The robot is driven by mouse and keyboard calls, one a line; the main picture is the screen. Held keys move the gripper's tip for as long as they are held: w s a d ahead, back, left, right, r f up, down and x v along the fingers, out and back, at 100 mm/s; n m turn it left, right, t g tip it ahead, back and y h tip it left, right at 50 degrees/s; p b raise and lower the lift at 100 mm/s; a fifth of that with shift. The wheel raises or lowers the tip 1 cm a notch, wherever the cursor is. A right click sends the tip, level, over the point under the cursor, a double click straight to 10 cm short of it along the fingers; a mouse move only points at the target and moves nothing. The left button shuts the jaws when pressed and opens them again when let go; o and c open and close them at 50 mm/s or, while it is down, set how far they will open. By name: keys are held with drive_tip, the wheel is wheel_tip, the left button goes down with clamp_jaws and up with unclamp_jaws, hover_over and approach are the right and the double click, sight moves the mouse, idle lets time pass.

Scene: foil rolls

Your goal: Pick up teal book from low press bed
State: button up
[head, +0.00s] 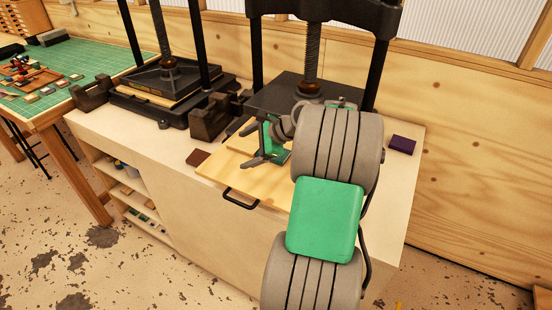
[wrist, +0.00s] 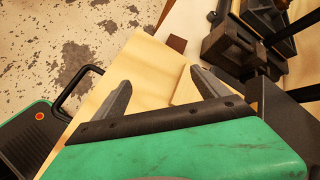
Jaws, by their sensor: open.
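I cannot make out a teal book apart from my own green parts in either view; my arm hides part of the right press. My gripper (head: 245,148) is open over the pale wooden board (head: 217,172) at the front of that press. In the wrist view my gripper (wrist: 162,88) shows two grey fingers spread apart with nothing between them. Below them is the pale board (wrist: 138,62), with a second, smaller wooden piece (wrist: 186,90) near the right finger. The right press's black platen (head: 275,95) stands behind my gripper.
A brown block (head: 198,158) lies left of the board and a purple block (head: 402,144) lies right of my arm. A black handle (head: 240,198) sticks out at the board's front. A second press (head: 170,80) and dark iron blocks (head: 208,118) stand left.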

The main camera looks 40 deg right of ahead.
drive_tip(key=s+d+f+m+t, duration=0.1)
drive_tip(key=s+d+m, duration=0.1)
drive_tip(key=d+m, duration=0.1)
drive_tip(key=s+d+f+m+t, duration=0.1)
drive_tip(key=s+d+m, duration=0.1)
drive_tip(key=d, duration=0.3)
drive_tip(key=s+d+f+m+t, duration=0.1)
drive_tip(key=s+d+m, duration=0.2)
drive_tip(key=d, duration=0.1)
drive_tip(key=shift+f+m+t+b, duration=0.15)
drive_tip(key=shift+m+t+b, duration=0.15)
drive_tip(key=shift+m+t, duration=0.1)
drive_tip(key=shift+w, duration=0.2)
drive_tip(key=p+x, duration=0.1)
drive_tip(key=x, duration=0.6)
drive_tip(key=shift+w+a+p, duration=0.1)
drive_tip(key=shift+a+p, duration=0.05)
drive_tip(key=shift+p, duration=0.25)
drive_tip(key=c, duration=1.5)
